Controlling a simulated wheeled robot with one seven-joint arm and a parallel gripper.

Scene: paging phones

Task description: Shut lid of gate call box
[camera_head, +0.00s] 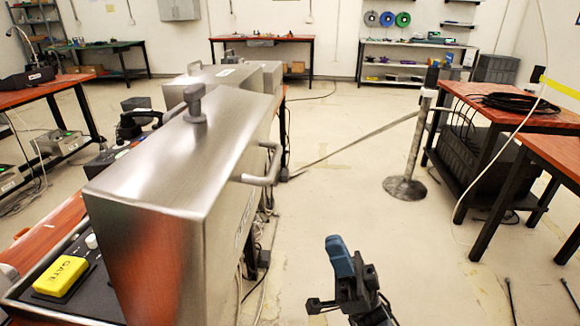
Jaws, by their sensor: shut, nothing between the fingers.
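The gate call box is at the lower left, with a yellow block marked GATE (60,276) on its dark panel (88,292). Its big brushed-steel lid (180,150) stands beside the exposed panel, to its right. A bar handle (264,168) sticks out from the lid's right side, and a knob (195,103) sits on its top. The hinge is hidden, so I cannot tell the lid's exact angle. My gripper (340,258), with a blue fingertip, is at the bottom centre, right of the lid and nearer than the handle. It is shut, empty and apart from both.
Another steel box (262,76) stands behind the lid, with a dark handset (138,120) to the left. A post (412,150) with a stretched belt stands on the right, near red-topped tables (510,108). Floor (350,200) between is clear. Cables hang below the lid.

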